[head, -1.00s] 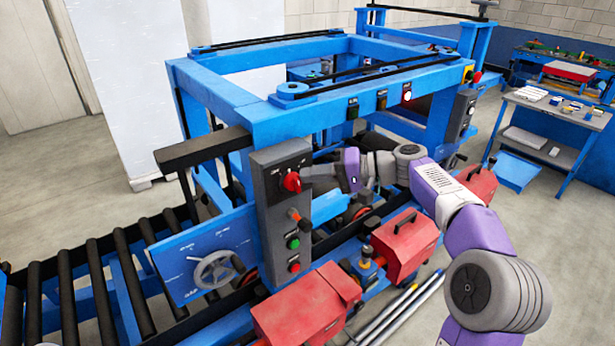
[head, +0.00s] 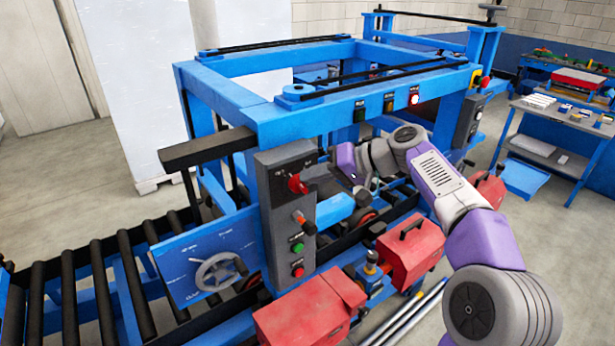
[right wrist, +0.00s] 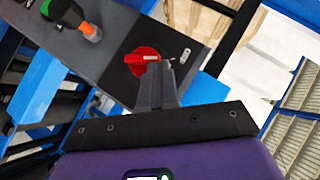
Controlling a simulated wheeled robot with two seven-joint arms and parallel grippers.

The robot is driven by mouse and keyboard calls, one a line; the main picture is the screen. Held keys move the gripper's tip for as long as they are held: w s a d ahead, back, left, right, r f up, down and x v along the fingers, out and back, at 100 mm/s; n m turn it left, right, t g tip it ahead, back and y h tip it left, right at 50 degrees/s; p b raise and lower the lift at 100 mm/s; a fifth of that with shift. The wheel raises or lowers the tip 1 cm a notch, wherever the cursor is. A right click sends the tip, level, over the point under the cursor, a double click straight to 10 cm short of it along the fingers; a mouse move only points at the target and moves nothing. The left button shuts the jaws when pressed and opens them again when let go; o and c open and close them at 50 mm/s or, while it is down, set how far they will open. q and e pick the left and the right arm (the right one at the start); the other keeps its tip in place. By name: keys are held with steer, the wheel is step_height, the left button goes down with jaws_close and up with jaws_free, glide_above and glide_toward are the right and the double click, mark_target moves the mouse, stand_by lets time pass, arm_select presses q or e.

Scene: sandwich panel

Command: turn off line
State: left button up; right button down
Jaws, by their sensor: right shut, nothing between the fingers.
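The grey control panel (head: 270,217) stands upright on the blue machine frame. Near its top is a red rotary switch (head: 297,184), which also shows in the right wrist view (right wrist: 146,60). Below it are an orange-tipped lever (head: 303,222), a green button (head: 297,247) and a red button (head: 297,271). My right gripper (head: 308,178) is shut with its fingertips at the red switch, nothing between them. In the right wrist view the shut fingers (right wrist: 158,75) overlap the switch's lower right side; whether they touch it I cannot tell. My left gripper is not in view.
A roller conveyor (head: 80,270) runs in at the left beside a handwheel (head: 218,272). Red boxes (head: 410,248) sit along the machine's front below my right arm. A lamp (head: 413,98) glows on the upper beam. A blue workbench (head: 560,120) stands at the right.

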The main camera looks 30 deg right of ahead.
steer(key=shift+r+p, duration=0.7)
steer(key=shift+r, duration=0.1)
steer(key=s+d+r+p, duration=0.1)
steer(key=s+d+r, duration=0.1)
steer(key=d, duration=0.3)
steer(key=s+d+r+p, duration=0.2)
steer(key=s+d+r, duration=0.1)
steer(key=d, duration=0.2)
steer(key=shift+s+d+r, duration=0.25)
steer(key=shift+s+r, duration=0.05)
stand_by(0.6)
